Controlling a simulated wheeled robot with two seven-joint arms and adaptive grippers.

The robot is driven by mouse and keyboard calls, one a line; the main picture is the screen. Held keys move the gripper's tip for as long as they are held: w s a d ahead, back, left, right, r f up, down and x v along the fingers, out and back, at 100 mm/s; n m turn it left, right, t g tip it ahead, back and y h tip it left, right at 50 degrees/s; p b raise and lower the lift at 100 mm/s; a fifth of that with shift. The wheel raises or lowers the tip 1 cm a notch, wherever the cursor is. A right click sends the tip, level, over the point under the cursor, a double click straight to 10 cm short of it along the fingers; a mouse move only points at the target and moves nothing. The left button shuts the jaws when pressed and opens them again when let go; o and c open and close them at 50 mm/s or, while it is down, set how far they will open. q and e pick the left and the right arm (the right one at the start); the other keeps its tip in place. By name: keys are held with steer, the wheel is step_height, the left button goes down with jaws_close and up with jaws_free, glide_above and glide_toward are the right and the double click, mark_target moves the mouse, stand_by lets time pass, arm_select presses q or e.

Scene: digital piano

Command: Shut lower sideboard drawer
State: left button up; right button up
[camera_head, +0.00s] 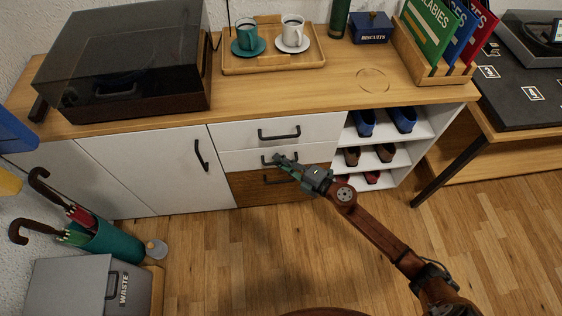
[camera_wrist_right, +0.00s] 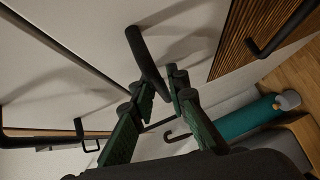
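The sideboard's drawer stack has a white upper drawer (camera_head: 305,129), a white drawer below it (camera_head: 240,160) and a brown wooden front (camera_head: 255,193) at the bottom. Each has a dark bar handle. My right gripper (camera_head: 283,161) is at the handle of the lower white drawer and partly hides it. In the right wrist view my green-padded fingers (camera_wrist_right: 158,98) are apart, with the dark handle (camera_wrist_right: 145,55) at their tips. I cannot tell whether they touch it. How far the drawer stands out is unclear. My left gripper is not in view.
Shoe shelves (camera_head: 395,140) stand open right of the drawers. A teal umbrella stand (camera_head: 118,243) and a grey waste bin (camera_head: 75,285) are at lower left. A tray (camera_head: 250,65) with two cups rests on top. The wooden floor (camera_head: 235,270) in front is clear.

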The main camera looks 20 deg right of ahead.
steer(key=shift+s, duration=0.1)
steer(key=shift+s+d, duration=0.25)
steer(key=shift+s, duration=0.1)
steer(key=v, duration=1.1)
steer(key=shift+r, duration=0.1)
